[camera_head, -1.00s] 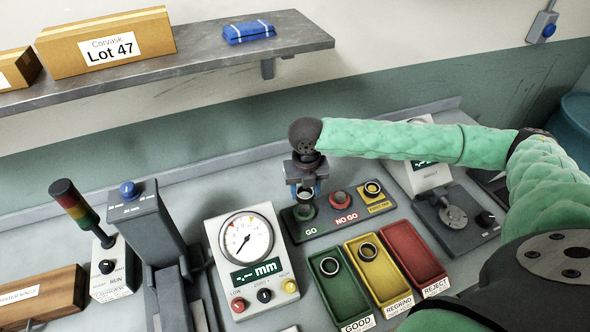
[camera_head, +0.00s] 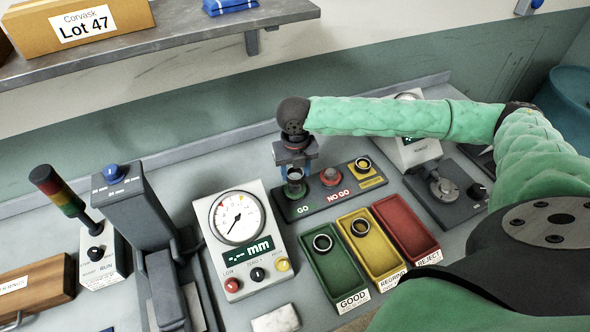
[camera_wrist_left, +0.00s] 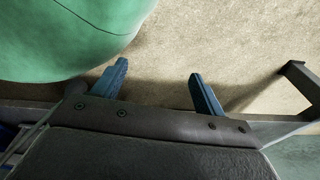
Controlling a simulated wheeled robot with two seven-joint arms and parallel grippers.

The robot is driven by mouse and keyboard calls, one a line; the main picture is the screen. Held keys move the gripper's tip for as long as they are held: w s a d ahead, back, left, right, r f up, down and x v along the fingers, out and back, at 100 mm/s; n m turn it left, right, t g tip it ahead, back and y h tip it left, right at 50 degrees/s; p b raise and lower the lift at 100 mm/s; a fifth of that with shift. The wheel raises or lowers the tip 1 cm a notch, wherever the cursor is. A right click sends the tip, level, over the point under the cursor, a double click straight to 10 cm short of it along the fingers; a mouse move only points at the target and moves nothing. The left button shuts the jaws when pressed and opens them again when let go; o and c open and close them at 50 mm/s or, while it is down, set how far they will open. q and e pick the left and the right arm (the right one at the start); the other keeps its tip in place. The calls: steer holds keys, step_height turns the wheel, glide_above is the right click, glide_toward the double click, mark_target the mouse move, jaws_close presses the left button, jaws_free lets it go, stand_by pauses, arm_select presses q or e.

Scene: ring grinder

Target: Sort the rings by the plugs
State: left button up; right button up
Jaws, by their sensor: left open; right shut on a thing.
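My right gripper (camera_head: 297,172) is shut on a ring (camera_head: 295,175) at the green GO plug (camera_head: 295,190); whether the ring is around the plug or just above it I cannot tell. The red NO GO plug (camera_head: 331,177) is bare. A dark ring shape (camera_head: 362,164) shows at the yellow station on the same block. The red REJECT tray (camera_head: 408,230) looks empty. My left gripper (camera_wrist_left: 158,76) is open and empty in the left wrist view.
A dial gauge box (camera_head: 238,240) stands left of the trays, with a dark press-like column (camera_head: 140,215) beyond it. A light tower (camera_head: 60,190) is at far left. A grey turntable device (camera_head: 445,190) sits right of the plugs. A shelf (camera_head: 180,40) overhangs the back.

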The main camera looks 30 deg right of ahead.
steer(key=shift+f+b, duration=0.45)
steer(key=shift+f, duration=0.05)
steer(key=shift+f+b, duration=0.55)
steer(key=shift+f, duration=1.2)
steer(key=o, duration=1)
steer(key=shift+o, duration=0.6)
steer(key=shift+b, duration=0.35)
step_height(320, 180, up, 2)
steer(key=shift+r+b, duration=0.1)
steer(key=shift+b, duration=0.35)
step_height(320, 180, up, 4)
steer(key=shift+r+b, duration=0.25)
steer(key=shift+b, duration=0.45)
steer(key=shift+r, duration=0.5)
arm_select(q)
steer(key=w+d+r, duration=0.3)
steer(key=w+r, duration=0.3)
steer(key=w, duration=0.2)
steer(key=shift+w+d, duration=0.25)
steer(key=shift+w, duration=0.15)
